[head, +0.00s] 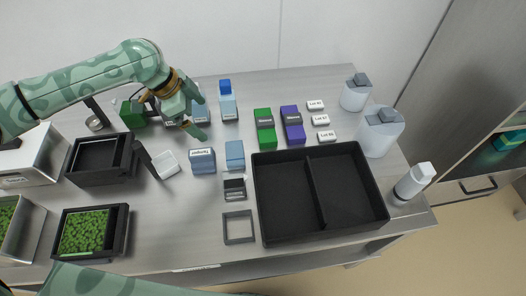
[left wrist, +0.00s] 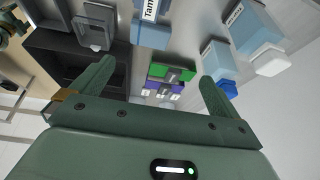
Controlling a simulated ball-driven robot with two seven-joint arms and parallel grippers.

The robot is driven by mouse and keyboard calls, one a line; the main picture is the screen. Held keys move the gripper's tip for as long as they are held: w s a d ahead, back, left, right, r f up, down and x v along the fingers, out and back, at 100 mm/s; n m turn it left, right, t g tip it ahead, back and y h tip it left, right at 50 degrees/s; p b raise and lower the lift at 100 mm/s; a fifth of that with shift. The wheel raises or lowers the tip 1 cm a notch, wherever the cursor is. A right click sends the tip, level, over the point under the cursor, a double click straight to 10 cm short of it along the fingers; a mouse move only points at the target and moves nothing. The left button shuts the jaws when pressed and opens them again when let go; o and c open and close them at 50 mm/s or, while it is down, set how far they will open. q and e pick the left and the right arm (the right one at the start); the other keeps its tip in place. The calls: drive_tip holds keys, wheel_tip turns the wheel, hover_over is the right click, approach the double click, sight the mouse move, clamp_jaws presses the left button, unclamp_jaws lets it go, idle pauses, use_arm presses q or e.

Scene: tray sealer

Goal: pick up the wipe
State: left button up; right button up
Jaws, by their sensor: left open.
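A small white pad (head: 166,164), which looks like the wipe, lies on the steel table beside the dark lever of a black tray unit. I cannot tell for sure that it is the wipe. My left gripper (head: 203,116) is open above the back left of the table, behind and to the right of the pad, apart from it. The left wrist view shows its two fingers (left wrist: 156,76) spread with nothing between them. I cannot pick out the pad in that view. My right gripper is not in view.
Blue blocks (head: 202,161) stand right of the pad. A black two-part bin (head: 317,198) fills the front right. Green (head: 265,133) and purple (head: 293,130) blocks stand behind it. A green-filled tray (head: 86,233) is at the front left.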

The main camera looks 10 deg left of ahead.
use_arm(q)
wheel_tip(320, 180, down, 2)
drive_tip(key=s+d, duration=0.1)
drive_tip(key=d, duration=0.1)
drive_tip(key=b, duration=0.4)
approach(234, 152)
drive_tip(key=shift+w+d+f+g, duration=0.15)
drive_tip(key=shift+w+d+f, duration=0.05)
drive_tip(key=shift+f, duration=0.4)
drive_tip(key=shift+w+d+f+g, duration=0.15)
drive_tip(key=shift+w+d+f, duration=0.05)
drive_tip(key=shift+f, duration=0.35)
drive_tip(key=b+x, duration=0.3)
drive_tip(key=x, duration=0.3)
drive_tip(key=shift+f, duration=0.15)
drive_tip(key=shift+d, duration=0.1)
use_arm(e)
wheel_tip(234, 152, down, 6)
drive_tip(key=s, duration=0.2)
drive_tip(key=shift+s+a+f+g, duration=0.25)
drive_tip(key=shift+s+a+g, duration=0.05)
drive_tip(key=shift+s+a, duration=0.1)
use_arm(q)
drive_tip(key=c, duration=0.9)
